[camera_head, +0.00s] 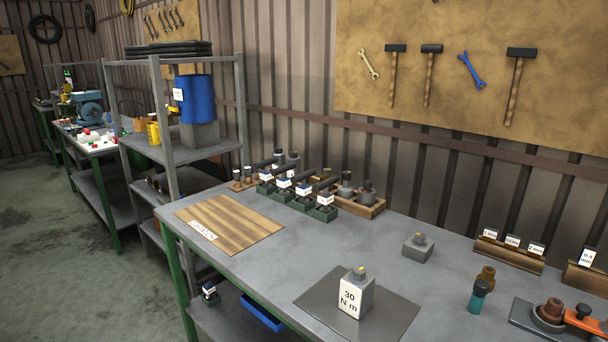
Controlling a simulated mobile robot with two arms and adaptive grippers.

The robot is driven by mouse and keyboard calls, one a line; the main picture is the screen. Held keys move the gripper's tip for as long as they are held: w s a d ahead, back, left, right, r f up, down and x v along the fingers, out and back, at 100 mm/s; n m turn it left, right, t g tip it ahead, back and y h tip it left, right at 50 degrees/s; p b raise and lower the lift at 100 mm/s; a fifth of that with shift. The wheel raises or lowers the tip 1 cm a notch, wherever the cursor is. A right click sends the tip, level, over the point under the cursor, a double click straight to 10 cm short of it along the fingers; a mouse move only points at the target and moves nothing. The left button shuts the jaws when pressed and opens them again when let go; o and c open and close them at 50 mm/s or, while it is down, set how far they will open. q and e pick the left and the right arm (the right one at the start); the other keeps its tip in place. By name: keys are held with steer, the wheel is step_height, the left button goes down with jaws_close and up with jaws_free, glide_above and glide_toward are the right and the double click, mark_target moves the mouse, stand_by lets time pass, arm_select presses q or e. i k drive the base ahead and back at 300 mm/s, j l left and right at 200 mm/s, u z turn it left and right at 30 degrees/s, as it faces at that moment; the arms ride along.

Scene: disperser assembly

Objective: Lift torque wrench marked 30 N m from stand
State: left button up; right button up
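A row of green stands (322,212) stands at the back left of the grey workbench. Dark-handled tools, apparently torque wrenches (325,185), lie on them. Each stand has a small white label, too small to read, so I cannot tell which is 30 N m. A grey block (361,281) with a brassy piece on top stands on a dark mat near the front. Its white label (349,301) reads "30 N m". Neither of my grippers is in view.
A striped wooden board (235,222) lies left of the mat (396,315). A smaller grey block (417,246) stands behind the mat. The bench middle is mostly clear.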

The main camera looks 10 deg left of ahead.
mark_target(266, 176)
steer(key=i+j+z, duration=0.1)
steer(key=j+z, duration=0.15)
steer(key=z, duration=0.15)
steer(key=i+j+z, duration=0.1)
steer(key=j+z, duration=0.2)
steer(key=z, duration=0.15)
steer(key=j+z, duration=0.65)
steer(key=z, duration=0.2)
